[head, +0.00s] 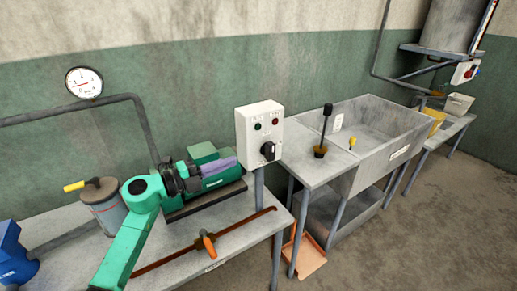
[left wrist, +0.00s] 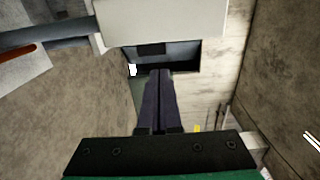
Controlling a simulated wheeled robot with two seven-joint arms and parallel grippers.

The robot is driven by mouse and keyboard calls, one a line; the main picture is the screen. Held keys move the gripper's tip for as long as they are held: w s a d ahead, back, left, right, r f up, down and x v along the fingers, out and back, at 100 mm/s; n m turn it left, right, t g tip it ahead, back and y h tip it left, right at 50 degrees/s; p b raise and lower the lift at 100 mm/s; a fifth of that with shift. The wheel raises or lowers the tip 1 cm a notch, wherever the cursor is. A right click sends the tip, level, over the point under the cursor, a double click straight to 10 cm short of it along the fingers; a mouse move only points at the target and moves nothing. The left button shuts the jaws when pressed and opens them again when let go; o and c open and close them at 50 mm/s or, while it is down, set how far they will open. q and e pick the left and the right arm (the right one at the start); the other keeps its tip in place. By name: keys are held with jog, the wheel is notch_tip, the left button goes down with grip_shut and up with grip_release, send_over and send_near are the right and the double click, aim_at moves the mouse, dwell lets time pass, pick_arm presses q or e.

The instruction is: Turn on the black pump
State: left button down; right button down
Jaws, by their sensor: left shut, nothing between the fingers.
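A pale control box (head: 259,133) stands on a post at the table's right end. Its front has a green button, a red button and a black rotary switch (head: 268,151). My left gripper (head: 236,163) is shut and empty, left of the box, its dark purple fingers pointing towards it. In the left wrist view, the shut fingers (left wrist: 160,73) show below the pale box (left wrist: 165,20). A green motor-like machine (head: 218,181) on a dark base (head: 205,203) sits behind and below the gripper. No wholly black pump can be made out. My right gripper is not in view.
The grey table (head: 235,243) carries a rusty pipe with an orange-handled valve (head: 206,243), a yellow-handled canister (head: 103,205) and a blue machine (head: 12,255). A gauge (head: 84,82) sits on a wall pipe.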

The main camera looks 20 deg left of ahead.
aim_at(268, 148)
pick_arm(q)
jog(key=p+x, duration=0.3)
jog(key=x, duration=0.7)
jog(key=shift+r, duration=0.1)
jog(key=shift+w+d, duration=0.1)
jog(key=shift+d, duration=0.05)
